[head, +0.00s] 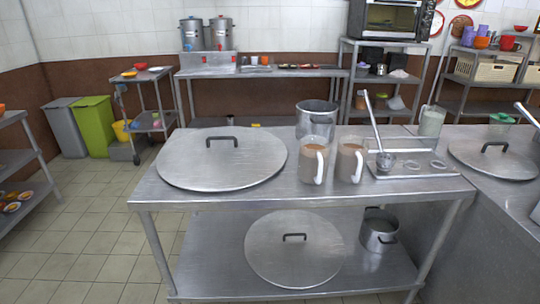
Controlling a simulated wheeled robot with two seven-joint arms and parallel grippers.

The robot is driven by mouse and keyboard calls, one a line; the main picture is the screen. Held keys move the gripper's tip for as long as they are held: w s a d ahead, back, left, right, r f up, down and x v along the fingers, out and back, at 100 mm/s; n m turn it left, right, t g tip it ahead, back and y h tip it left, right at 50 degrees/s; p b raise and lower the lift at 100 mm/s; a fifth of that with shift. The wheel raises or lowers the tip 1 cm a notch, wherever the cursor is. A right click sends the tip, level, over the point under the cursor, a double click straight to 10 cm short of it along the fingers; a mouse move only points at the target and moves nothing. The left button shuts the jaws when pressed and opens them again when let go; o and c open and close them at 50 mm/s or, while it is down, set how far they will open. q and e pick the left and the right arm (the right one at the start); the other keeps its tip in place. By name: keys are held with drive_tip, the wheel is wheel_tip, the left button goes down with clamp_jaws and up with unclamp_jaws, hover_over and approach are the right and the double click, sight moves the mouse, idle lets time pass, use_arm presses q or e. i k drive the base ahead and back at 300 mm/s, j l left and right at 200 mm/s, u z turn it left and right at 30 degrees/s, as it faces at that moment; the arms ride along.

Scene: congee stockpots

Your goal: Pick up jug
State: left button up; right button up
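Two clear jugs with brown contents and white handles stand upright on the steel table (250,195). The left jug (313,160) is just right of a large round lid, and the right jug (349,160) is beside it with a small gap. A third, paler jug-like container (431,122) stands further back on the right. Neither of my grippers is in view.
The large lid (190,165) covers the table's left part, and a steel pot (316,113) stands behind the jugs. A ladle (375,125) rises from a steel tray (445,171) right of them. Another lid (490,165) lies at the right. The table's front strip is clear.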

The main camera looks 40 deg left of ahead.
sight(352, 151)
drive_tip(key=u, duration=0.7)
